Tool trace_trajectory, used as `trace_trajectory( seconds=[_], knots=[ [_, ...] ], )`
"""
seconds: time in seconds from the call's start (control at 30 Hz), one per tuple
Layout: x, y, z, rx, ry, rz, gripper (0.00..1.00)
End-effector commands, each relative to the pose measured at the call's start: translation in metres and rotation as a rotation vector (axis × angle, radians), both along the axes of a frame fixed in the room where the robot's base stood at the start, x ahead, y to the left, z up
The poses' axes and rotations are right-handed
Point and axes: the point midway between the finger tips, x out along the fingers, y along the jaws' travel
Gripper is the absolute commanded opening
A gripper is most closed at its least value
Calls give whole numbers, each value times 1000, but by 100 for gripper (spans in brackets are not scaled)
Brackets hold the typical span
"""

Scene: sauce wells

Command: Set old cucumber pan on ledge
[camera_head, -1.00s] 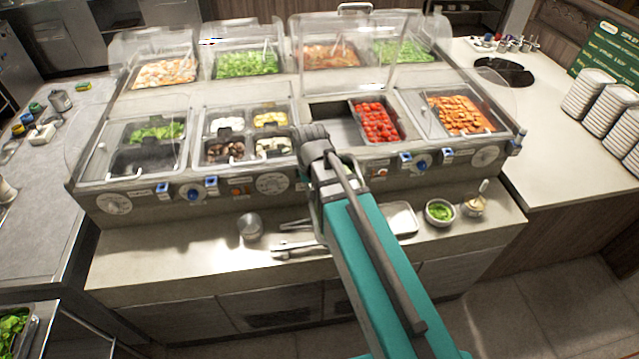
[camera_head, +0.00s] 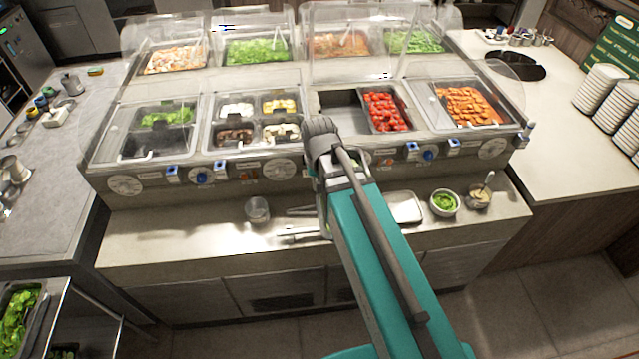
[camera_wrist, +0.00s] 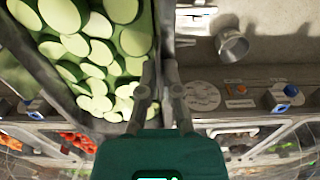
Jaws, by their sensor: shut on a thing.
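The cucumber pan (camera_wrist: 72,95), a dark-walled pan full of pale green slices, fills the upper left of the wrist view. My gripper (camera_wrist: 160,88) is shut on its near side wall, with the pan to the left of the fingers there. In the head view my arm reaches over the front ledge (camera_head: 165,238), and its teal link hides the pan and most of my gripper. Whether the pan touches the ledge cannot be told. An open, empty well (camera_head: 342,120) shows left of the tomato pan (camera_head: 385,110).
On the ledge stand a metal cup (camera_head: 257,210), tongs (camera_head: 303,233), a shallow tray (camera_head: 405,207), a green-filled bowl (camera_head: 444,203) and a sauce bowl (camera_head: 478,198). The ledge's left end is clear. A cart with greens (camera_head: 18,325) stands lower left.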

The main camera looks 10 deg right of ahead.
Motion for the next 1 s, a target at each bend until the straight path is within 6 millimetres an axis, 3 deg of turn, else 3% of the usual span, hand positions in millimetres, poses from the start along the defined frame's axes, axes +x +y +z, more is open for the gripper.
trace_trajectory(
  seconds=[0.37, 1.0],
  knots=[
    [0, 0, -9, -1, 0, 1, 0],
    [0, -1, -77, -1, 0, -1, 0]
  ],
)
